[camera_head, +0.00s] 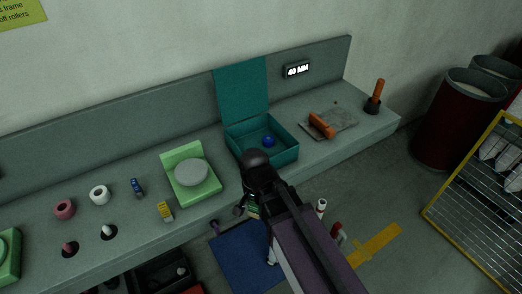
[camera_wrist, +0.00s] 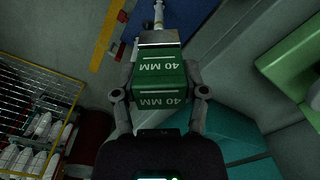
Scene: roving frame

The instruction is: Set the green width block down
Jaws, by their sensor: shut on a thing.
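In the wrist view the green width block (camera_wrist: 162,82), marked 40 MM on two faces, sits between the two fingers of my gripper (camera_wrist: 158,93). My gripper is shut on it. In the head view my gripper (camera_head: 252,203) is in front of the bench edge, below the teal box, and my arm hides most of it. Only a small green part of the block (camera_head: 253,209) shows there. A sign (camera_head: 298,70) on the bench's back panel reads 40 MM.
The bench (camera_head: 228,204) holds an open teal box (camera_head: 263,160) with a blue ball (camera_head: 268,141), a light green stand (camera_head: 206,187), small rings and an orange-handled tool (camera_head: 321,125). A dark red bin (camera_head: 447,130) and yellow-framed rack (camera_head: 470,205) stand right.

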